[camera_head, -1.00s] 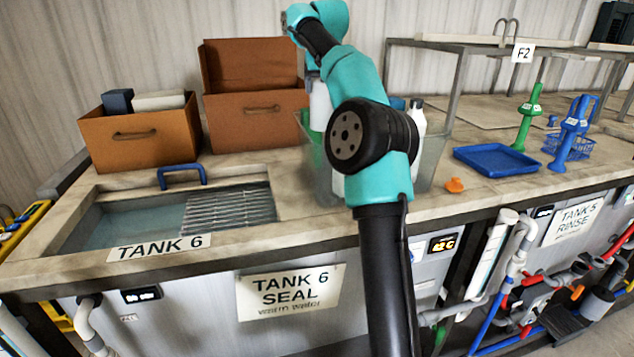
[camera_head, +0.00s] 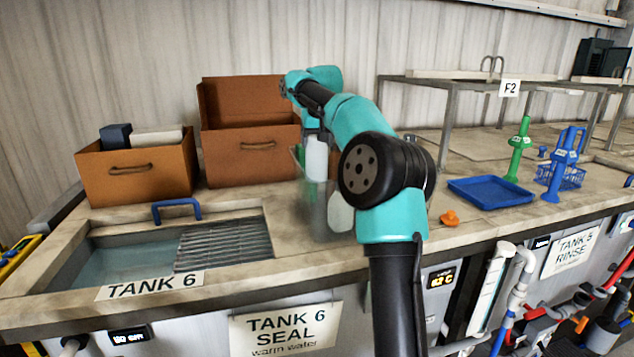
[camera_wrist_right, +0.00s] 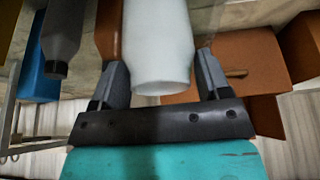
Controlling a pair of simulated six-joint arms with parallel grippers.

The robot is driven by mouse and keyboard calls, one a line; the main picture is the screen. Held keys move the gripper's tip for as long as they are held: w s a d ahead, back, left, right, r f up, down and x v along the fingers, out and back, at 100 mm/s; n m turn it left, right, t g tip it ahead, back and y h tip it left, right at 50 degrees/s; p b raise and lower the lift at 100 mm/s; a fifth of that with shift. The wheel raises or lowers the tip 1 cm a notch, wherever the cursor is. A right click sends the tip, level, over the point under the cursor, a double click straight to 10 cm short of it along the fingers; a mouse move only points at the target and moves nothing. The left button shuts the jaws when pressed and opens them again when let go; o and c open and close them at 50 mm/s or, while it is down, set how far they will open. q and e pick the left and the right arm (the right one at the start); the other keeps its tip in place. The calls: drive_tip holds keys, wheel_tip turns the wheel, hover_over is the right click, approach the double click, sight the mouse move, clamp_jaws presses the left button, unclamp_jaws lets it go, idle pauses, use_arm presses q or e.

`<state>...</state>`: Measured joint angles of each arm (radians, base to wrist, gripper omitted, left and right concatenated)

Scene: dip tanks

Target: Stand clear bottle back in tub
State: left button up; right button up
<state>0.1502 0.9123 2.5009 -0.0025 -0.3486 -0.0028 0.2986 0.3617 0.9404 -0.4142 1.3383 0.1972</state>
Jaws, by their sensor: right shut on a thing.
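A whitish, translucent bottle (camera_wrist_right: 160,45) is between the two fingers of my right gripper (camera_wrist_right: 160,74) in the wrist view. My right gripper is shut on it. In the head view this bottle (camera_head: 317,158) hangs roughly upright below my wrist, at the clear tub (camera_head: 298,166). I cannot tell whether its base touches the tub floor. Another pale bottle (camera_head: 340,213) shows lower in the tub, partly behind my arm. My arm hides the tub's right part. My left gripper is not in view.
Two brown boxes (camera_head: 138,172) (camera_head: 250,155) stand left of the tub. Tank 6 (camera_head: 120,262) is open in front of them. A grey bottle (camera_wrist_right: 62,40) shows in the wrist view.

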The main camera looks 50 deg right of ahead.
sight(317, 179)
wheel_tip(317, 179, down, 9)
idle(0.3)
drive_tip(key=shift+f, duration=0.1)
drive_tip(key=shift+f, duration=1.8)
drive_tip(key=o, duration=1.6)
drive_tip(key=shift+f, duration=0.1)
drive_tip(key=shift+a, duration=0.1)
drive_tip(key=v, duration=1.7)
drive_tip(key=shift+s, duration=0.25)
